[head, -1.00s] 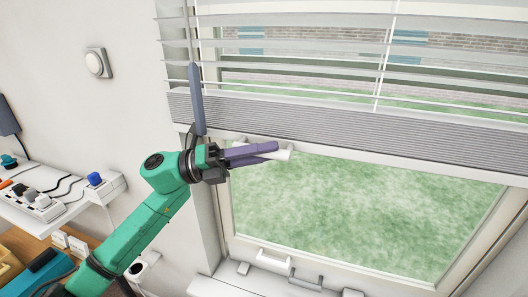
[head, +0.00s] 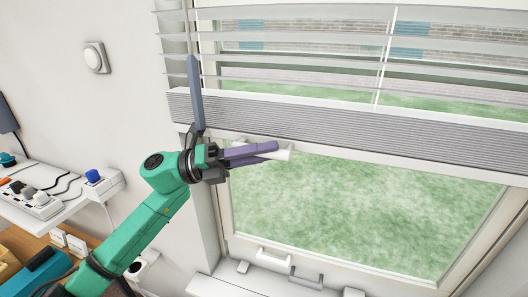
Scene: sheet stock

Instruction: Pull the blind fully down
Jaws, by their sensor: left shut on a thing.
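The white slatted blind (head: 300,72) hangs over the upper part of the window. Its lower slats are stacked on a thick bottom rail (head: 340,127), which sits above the lower part of the glass. My left gripper (head: 262,151), with purple fingers, is shut on a white handle (head: 282,154) just below the rail at its left end. A grey-blue wand (head: 194,92) hangs at the blind's left side, its lower end close to my left wrist. My right gripper is not in view.
The window glass below the rail is clear, with grass outside. White latch pieces (head: 274,258) stand at the sill. A white shelf (head: 60,205) with a power strip is at the left. A round-knobbed wall switch (head: 95,57) is on the wall.

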